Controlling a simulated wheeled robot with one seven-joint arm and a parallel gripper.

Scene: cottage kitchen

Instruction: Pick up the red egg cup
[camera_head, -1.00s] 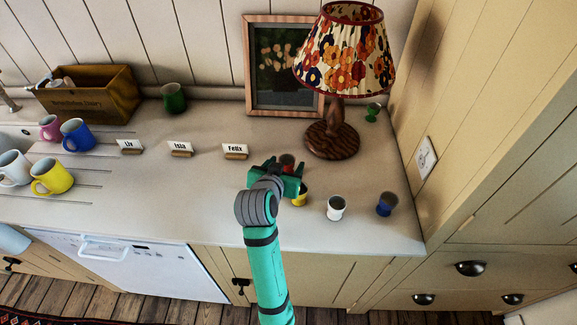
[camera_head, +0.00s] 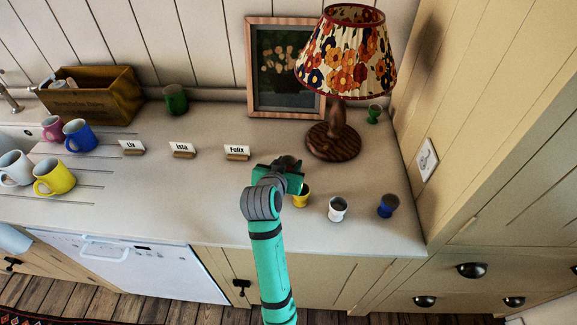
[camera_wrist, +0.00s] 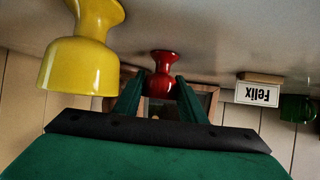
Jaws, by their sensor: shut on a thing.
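The red egg cup (camera_wrist: 163,72) shows in the wrist view, which looks upside down. It sits between the two green fingers of my gripper (camera_wrist: 161,88), which is shut on it. Its foot is at or close to the counter; I cannot tell whether it touches. In the head view my gripper (camera_head: 285,172) is over the counter (camera_head: 225,190), in front of the lamp, and hides the red cup. A yellow egg cup (camera_head: 301,197) stands just right of my gripper; it looms large in the wrist view (camera_wrist: 82,65).
White (camera_head: 338,209) and blue (camera_head: 388,205) egg cups stand to the right. A green egg cup (camera_head: 374,114) is behind, near the lamp (camera_head: 333,140). The Felix name card (camera_head: 237,152) stands left of my gripper. Several mugs are farther left. The counter's front middle is clear.

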